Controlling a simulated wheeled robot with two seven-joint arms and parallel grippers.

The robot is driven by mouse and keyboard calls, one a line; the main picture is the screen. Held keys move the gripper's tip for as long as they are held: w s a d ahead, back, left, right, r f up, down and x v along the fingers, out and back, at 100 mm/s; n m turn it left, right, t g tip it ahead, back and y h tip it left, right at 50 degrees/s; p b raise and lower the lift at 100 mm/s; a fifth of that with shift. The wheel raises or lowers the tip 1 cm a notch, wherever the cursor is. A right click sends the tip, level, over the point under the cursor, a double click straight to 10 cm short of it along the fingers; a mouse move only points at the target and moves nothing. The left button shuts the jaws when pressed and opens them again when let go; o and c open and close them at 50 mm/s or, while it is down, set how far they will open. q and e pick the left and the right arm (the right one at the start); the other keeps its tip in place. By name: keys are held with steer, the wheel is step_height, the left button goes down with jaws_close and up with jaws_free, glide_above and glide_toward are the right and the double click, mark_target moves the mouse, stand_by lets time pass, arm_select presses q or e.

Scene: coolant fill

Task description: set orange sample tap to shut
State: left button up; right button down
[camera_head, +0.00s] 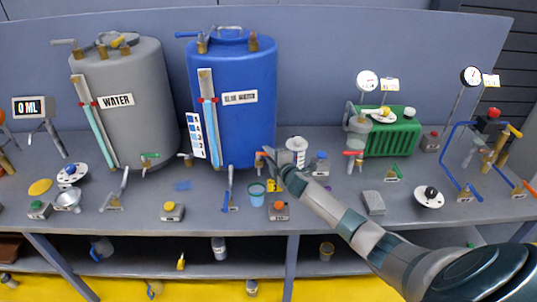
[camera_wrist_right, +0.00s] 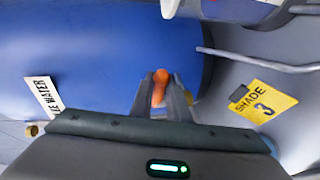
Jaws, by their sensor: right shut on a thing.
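The orange sample tap (camera_head: 261,154) is at the lower front of the blue tank (camera_head: 243,113), which has a label strip and a sight tube. My right gripper (camera_head: 271,156) reaches in from the right to this tap and covers part of it. In the right wrist view, the tap's orange handle (camera_wrist_right: 160,86) lies between the fingertips of my right gripper (camera_wrist_right: 161,98), which is shut on it. The tap's body and outlet are mostly hidden, and I cannot tell how far it is turned. My left gripper is not in view.
Under the tap, a light blue cup (camera_head: 257,192) stands on the grey bench. A white container (camera_head: 297,148) and a yellow tag marked "SHADE 3" (camera_wrist_right: 263,101) are close to my right gripper. A red-button box (camera_head: 279,211) sits at the front. The grey water tank (camera_head: 138,100) stands left.

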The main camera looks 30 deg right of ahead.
steer(key=c, duration=1.7)
jaws_free()
steer(key=shift+s, duration=0.1)
steer(key=shift+b+v, duration=2.05)
steer(key=shift+v, duration=6.5)
